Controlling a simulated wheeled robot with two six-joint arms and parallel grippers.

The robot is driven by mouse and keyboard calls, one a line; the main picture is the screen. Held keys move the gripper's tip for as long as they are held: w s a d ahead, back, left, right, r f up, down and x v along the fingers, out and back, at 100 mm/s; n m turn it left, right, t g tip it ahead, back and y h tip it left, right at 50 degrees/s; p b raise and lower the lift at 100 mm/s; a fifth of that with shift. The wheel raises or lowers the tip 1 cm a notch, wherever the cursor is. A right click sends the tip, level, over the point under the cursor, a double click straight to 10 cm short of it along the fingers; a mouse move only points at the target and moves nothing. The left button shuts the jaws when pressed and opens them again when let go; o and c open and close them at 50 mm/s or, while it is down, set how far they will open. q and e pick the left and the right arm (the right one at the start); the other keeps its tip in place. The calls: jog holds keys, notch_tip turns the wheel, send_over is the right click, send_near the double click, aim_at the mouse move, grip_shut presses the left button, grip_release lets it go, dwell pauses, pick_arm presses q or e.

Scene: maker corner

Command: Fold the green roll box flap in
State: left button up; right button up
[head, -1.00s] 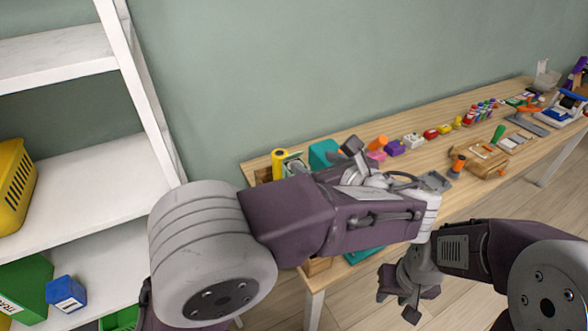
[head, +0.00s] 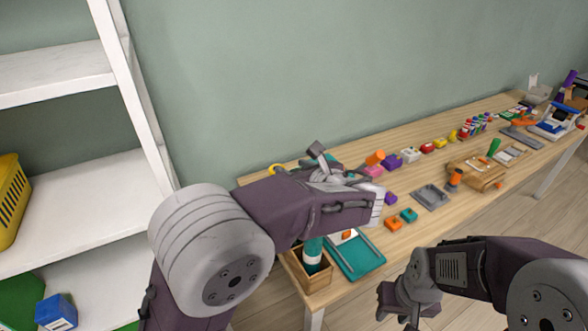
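A teal box-like thing (head: 334,162) at the back left of the bench shows only in a sliver behind my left gripper, so no flap can be made out. I cannot tell if it is the green roll box. My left gripper (head: 330,168) is over the back left of the bench in front of it; its fingers are not clearly seen. A wooden box (head: 313,284) at the bench's front left corner has a green roll-like thing (head: 313,250) standing in it, partly behind my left arm. My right gripper (head: 396,303) hangs low in front of the bench, its fingertips unclear.
A teal tray (head: 357,258) lies beside the wooden box. Orange and teal blocks (head: 401,219), a grey tray (head: 431,197) and coloured blocks line the wooden bench (head: 330,300). A white shelf (head: 95,215) with a yellow basket (head: 12,200) stands at the left.

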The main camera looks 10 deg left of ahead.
pick_arm(q)
jog(key=c, duration=0.7)
jog(key=t+b, duration=0.1)
jog(key=b, duration=0.1)
jog(key=f+t+y+b, duration=0.1)
jog(key=b, duration=0.1)
jog(key=s+f+y+b, duration=0.1)
jog(key=b, duration=0.1)
jog(key=shift+d+t, duration=0.3)
jog(key=shift+t, duration=0.1)
jog(key=shift+b, duration=0.3)
jog(key=shift+r+t+y, duration=0.25)
jog(key=shift+t+y, duration=0.05)
jog(key=shift+t, duration=0.1)
jog(key=o, duration=1.4)
